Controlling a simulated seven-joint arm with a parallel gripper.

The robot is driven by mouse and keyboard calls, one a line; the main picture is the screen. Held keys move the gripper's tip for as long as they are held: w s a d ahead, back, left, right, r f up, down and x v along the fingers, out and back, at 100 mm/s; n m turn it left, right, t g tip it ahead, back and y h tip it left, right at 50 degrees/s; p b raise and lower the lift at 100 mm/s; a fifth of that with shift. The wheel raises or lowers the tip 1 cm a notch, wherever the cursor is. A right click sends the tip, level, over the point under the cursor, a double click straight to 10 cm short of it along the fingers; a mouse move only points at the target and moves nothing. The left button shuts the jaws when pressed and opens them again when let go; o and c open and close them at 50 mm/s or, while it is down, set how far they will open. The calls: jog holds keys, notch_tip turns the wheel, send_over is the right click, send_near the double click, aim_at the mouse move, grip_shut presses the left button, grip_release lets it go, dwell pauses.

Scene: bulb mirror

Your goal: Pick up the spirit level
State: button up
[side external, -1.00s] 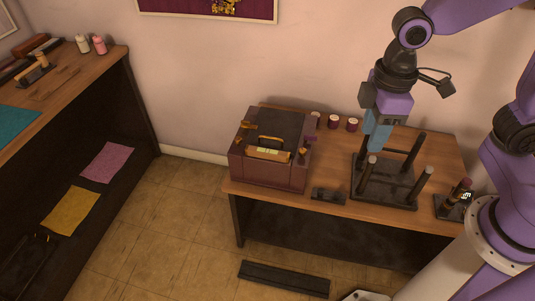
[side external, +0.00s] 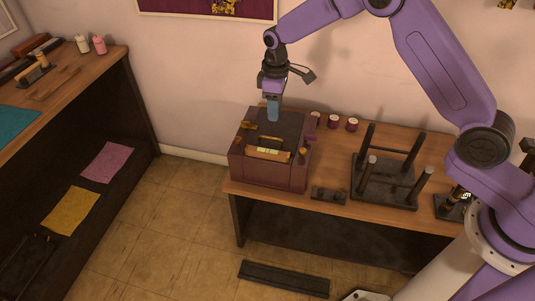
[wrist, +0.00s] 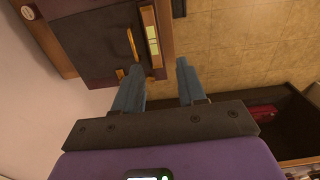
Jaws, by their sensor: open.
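The spirit level (side external: 268,154) is a short wooden-coloured bar with a pale yellow-green strip. It lies along the front part of the top of a dark maroon toolbox (side external: 268,173), in front of the box's handle. In the wrist view the level (wrist: 153,40) shows at the upper middle, ahead of the fingers, beside the orange handle. My gripper (side external: 273,117) is above the rear of the toolbox, pointing down, with its blue fingers close to the box top. In the wrist view the fingers (wrist: 158,75) are apart with nothing between them.
The toolbox stands on the left end of a wooden table (side external: 435,155). An upturned black stool (side external: 385,180) with upright legs stands to the right.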

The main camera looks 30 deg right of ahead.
aim_at(274, 152)
jog(key=f, duration=0.6)
jog(key=w+d+f, duration=0.1)
jog(key=f, duration=1.2)
jog(key=shift+w+d+f, duration=0.15)
jog(key=shift+w+d, duration=0.05)
jog(key=shift+w, duration=0.2)
jog(key=c, duration=0.7)
grip_shut()
